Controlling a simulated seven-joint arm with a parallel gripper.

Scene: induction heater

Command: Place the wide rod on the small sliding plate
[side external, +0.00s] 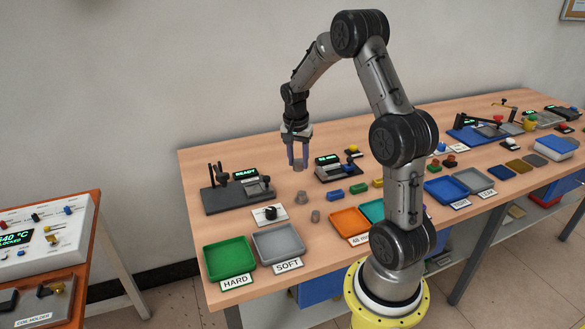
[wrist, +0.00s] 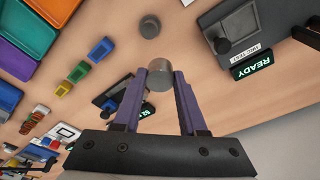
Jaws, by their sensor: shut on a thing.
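My gripper (side external: 298,166) is above the table, its purple fingers pointing down. In the wrist view its fingertips are closed on a short, shiny grey metal rod (wrist: 160,76). I cannot tell its width for certain against the others. A dark device with a READY display (side external: 237,190) is left of the gripper. A smaller device with a green display (side external: 337,169) is to its right. I cannot make out which part is the small sliding plate.
A green tray (side external: 229,258) marked HARD and a grey tray (side external: 278,243) marked SOFT lie at the front left. A black knob-like piece on a white card (side external: 269,215) is behind them. Blue and yellow blocks (side external: 335,195) and an orange tray (side external: 350,222) lie to the right.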

